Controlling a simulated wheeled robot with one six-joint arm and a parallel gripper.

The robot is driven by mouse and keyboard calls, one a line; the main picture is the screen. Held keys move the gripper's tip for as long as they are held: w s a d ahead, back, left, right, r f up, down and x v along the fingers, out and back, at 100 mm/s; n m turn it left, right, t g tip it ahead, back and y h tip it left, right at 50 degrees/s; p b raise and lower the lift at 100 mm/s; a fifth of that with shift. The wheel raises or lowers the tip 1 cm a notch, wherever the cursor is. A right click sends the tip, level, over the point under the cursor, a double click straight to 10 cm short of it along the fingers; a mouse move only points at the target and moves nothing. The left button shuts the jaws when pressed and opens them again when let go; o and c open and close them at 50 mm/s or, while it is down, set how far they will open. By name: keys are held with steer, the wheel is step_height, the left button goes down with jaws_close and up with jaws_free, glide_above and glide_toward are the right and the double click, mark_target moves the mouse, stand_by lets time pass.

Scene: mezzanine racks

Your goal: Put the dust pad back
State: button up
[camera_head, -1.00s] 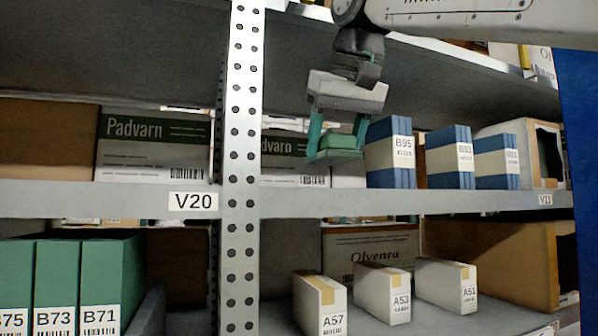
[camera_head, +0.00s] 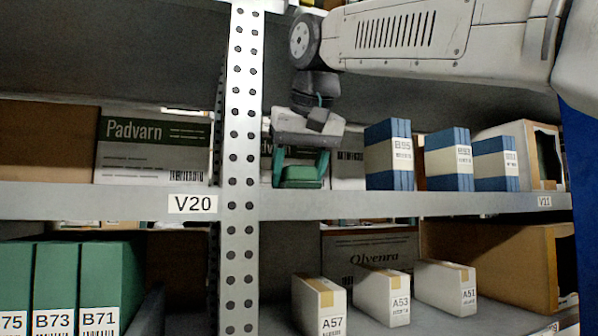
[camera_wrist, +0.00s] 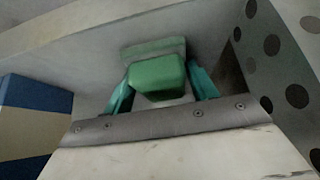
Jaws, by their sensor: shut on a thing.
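The green dust pad (camera_head: 299,174) is between the fingers of my gripper (camera_head: 301,170), which is shut on it. The pad is at the front of the middle shelf (camera_head: 400,203), just right of the perforated upright (camera_head: 240,150). In the wrist view the pad (camera_wrist: 158,78) shows as a green block on a wider, flatter green base, between the two teal fingers. The grey shelf surface lies beyond it. I cannot tell whether the pad's base touches the shelf.
Blue-and-white binders, the nearest marked B95 (camera_head: 389,154), stand right of the gripper. A Padvarn box (camera_head: 150,148) is left of the upright. White boxes such as A57 (camera_head: 319,304) stand on the shelf below. Shelf space between gripper and B95 is free in front.

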steer(key=shift+f, duration=0.15)
steer(key=o, duration=1)
steer(key=shift+s+r, duration=0.1)
steer(key=shift+r, duration=0.25)
steer(key=v, duration=1.1)
steer(key=shift+s+r, duration=0.15)
steer(key=shift+r, duration=0.1)
steer(key=shift+d+f, duration=0.1)
steer(key=shift+d, duration=0.05)
